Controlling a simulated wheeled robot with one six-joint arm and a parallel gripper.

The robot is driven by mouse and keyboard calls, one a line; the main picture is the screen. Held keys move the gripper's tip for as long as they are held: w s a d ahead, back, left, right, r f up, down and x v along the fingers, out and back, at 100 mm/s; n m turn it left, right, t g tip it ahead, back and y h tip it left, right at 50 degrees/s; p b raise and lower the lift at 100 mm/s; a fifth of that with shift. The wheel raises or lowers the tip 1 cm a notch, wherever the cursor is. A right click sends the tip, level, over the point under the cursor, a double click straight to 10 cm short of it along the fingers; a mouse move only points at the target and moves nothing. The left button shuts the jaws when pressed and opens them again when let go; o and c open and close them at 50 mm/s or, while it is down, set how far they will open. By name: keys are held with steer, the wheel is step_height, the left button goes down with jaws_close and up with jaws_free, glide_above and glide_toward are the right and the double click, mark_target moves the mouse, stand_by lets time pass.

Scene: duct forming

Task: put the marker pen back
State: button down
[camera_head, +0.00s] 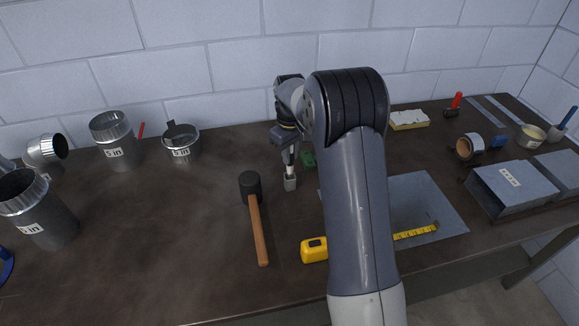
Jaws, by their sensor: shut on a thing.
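My gripper (287,150) is at the middle back of the bench, pointing down, shut on the marker pen (291,169). The pen is a thin pale stick, roughly upright below the fingers. The fingers hide the pen's upper part.
A black-headed mallet (257,225) lies in front, left of a yellow tape measure (314,249). My arm covers part of a metal sheet (425,200).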

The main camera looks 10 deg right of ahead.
mark_target(290, 173)
steer(key=shift+f+p, duration=0.45)
steer(key=shift+f, duration=2.05)
steer(key=shift+f, duration=0.15)
steer(key=c, duration=1.3)
jaws_free()
step_height(290, 173, up, 12)
steer(key=shift+r+b, duration=0.2)
steer(key=shift+b, duration=0.65)
